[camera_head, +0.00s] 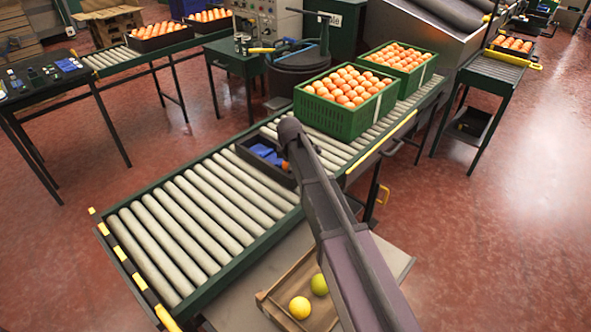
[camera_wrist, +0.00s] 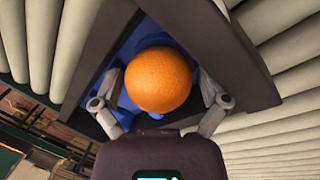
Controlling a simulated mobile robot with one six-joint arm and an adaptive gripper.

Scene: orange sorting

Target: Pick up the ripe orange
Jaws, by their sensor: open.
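A single orange (camera_wrist: 158,79) fills the middle of the wrist view, evenly orange in colour. It sits in a dark tray (camera_wrist: 240,62) with blue lining inside. My gripper (camera_wrist: 160,92) is open, with one finger on each side of the orange's lower part; I cannot tell whether they touch it. In the head view my arm reaches over the same dark tray (camera_head: 287,177) on the roller conveyor. The arm hides the orange and most of my gripper there.
The roller conveyor (camera_head: 190,222) is bare left of the tray. A green crate (camera_head: 345,121) full of oranges stands close behind the tray, with a second green crate (camera_head: 417,80) beyond it. A dark bin (camera_head: 297,75) stands behind the conveyor.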

